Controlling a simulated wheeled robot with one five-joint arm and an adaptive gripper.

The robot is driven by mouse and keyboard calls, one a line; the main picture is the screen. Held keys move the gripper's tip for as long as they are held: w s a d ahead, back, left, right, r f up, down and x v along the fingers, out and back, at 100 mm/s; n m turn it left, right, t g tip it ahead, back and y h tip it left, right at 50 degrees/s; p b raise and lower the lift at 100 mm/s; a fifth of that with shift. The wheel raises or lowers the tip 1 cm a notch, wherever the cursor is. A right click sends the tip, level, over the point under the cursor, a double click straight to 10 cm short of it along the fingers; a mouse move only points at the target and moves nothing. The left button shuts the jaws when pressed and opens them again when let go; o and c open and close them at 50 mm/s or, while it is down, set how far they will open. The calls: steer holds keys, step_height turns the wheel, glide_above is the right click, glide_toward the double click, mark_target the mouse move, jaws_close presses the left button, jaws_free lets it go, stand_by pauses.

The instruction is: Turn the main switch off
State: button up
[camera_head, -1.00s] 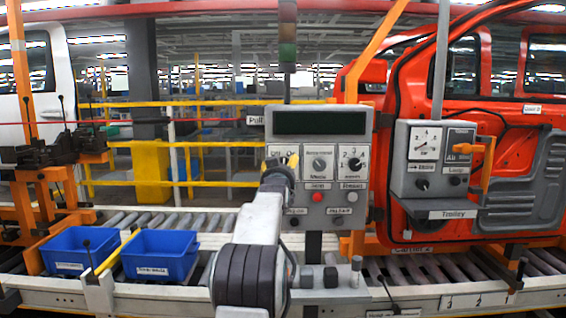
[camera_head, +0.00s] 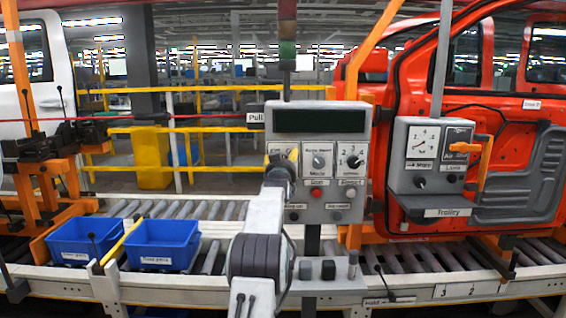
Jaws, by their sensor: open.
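The grey control panel (camera_head: 345,208) stands upright in the middle, with a dark display at its top. At its upper left is a white-labelled switch position (camera_head: 285,149), which I take to be the main switch. Its knob is hidden behind my gripper, so its setting cannot be read. My gripper (camera_head: 281,160) is open in front of this spot, at the end of my raised arm.
Beside it are a mode knob (camera_head: 319,162), another dial (camera_head: 353,162), a red button (camera_head: 317,194) and a pale button (camera_head: 351,193). A trolley box (camera_head: 425,184) hangs right, before a red door (camera_head: 510,205). Blue bins (camera_head: 160,246) stand left by the rollers.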

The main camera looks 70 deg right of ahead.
steer(key=shift+c, duration=0.3)
steer(key=c, duration=1.1)
steer(key=shift+c, duration=0.2)
steer(key=shift+b, duration=0.4)
steer(key=shift+f+n+b, duration=0.15)
steer(key=shift+n+b, duration=0.5)
steer(key=shift+n, duration=0.05)
steer(key=shift+n+b, duration=0.5)
steer(key=shift+n, duration=0.3)
steer(key=n, duration=0.3)
steer(key=n+b, duration=0.1)
steer(key=n, duration=0.1)
steer(key=shift+a+r+h, duration=0.1)
steer(key=shift+r+h, duration=0.15)
steer(key=shift+h, duration=0.15)
steer(key=shift+w+n, duration=0.1)
steer(key=shift+n, duration=0.3)
